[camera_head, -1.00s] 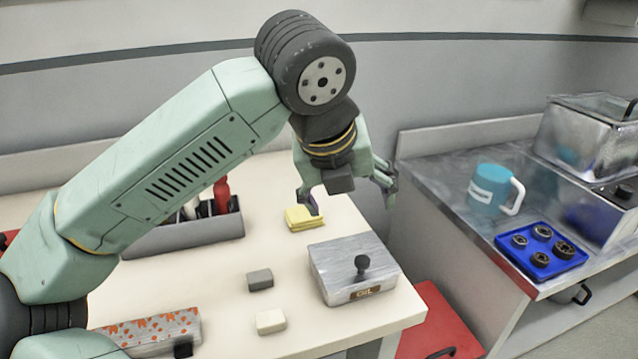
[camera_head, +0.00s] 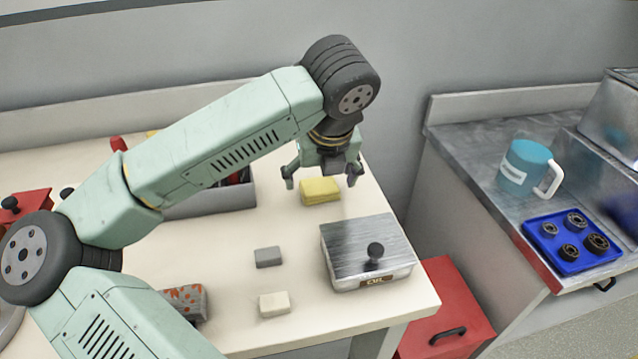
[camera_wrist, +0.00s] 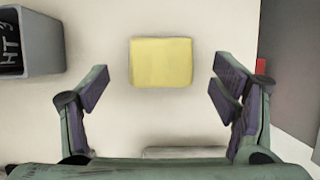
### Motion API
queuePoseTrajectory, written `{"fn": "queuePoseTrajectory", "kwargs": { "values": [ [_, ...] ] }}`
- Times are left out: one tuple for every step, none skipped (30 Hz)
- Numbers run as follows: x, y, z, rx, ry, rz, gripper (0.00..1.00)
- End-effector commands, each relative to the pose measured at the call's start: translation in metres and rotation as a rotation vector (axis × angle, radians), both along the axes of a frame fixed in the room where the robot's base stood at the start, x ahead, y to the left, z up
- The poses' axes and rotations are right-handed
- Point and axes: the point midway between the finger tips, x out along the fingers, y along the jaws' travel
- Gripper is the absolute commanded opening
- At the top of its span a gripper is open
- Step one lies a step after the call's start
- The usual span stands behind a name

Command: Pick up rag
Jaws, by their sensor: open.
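The rag is a folded yellow cloth (camera_head: 320,190) lying on the cream table, near its far right part. It also shows as a yellow rectangle in the wrist view (camera_wrist: 161,62). My gripper (camera_head: 322,180) is open and empty, with its fingers on either side of the rag in the head view. In the wrist view the open gripper (camera_wrist: 160,95) has a finger to the left and a finger to the right of the rag, with a gap on both sides. No contact with the rag shows.
A metal-lidded box (camera_head: 345,245) with a black knob stands in front of the rag. A grey bin (camera_head: 215,202) is to its left. Grey (camera_head: 268,257) and cream (camera_head: 274,304) blocks lie nearer. At right, a counter holds a teal mug (camera_head: 522,165) and a blue tray (camera_head: 545,228).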

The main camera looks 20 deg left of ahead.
Motion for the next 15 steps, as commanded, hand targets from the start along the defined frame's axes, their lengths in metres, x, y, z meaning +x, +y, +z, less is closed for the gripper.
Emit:
{"fn": "queuePoseTrajectory", "kwargs": {
  "values": [
    [0.002,0.0,-0.005,-0.004,0.002,-0.002,0.8],
    [0.004,0.002,-0.009,-0.004,0.002,0.0,0.8],
    [0.005,0.003,-0.014,-0.003,0.002,0.001,0.8],
    [0.006,0.004,-0.017,-0.003,0.002,0.001,0.8],
    [0.007,0.004,-0.019,-0.002,0.002,0.0,0.8],
    [0.008,0.004,-0.021,-0.002,0.001,0.0,0.8],
    [0.008,0.005,-0.023,-0.001,0.0,0.0,0.8],
    [0.008,0.005,-0.023,-0.001,-0.001,0.0,0.8],
    [0.009,0.005,-0.024,0.0,0.0,0.0,0.8],
    [0.009,0.005,-0.024,0.0,0.0,0.0,0.8],
    [0.009,0.005,-0.024,0.0,0.0,0.0,0.8],
    [0.008,0.005,-0.024,0.0,0.0,0.0,0.8],
    [0.008,0.005,-0.024,0.0,0.0,0.0,0.8],
    [0.008,0.005,-0.024,0.0,0.0,0.0,0.79],
    [0.008,0.005,-0.024,0.0,0.0,0.0,0.76]
  ]
}}
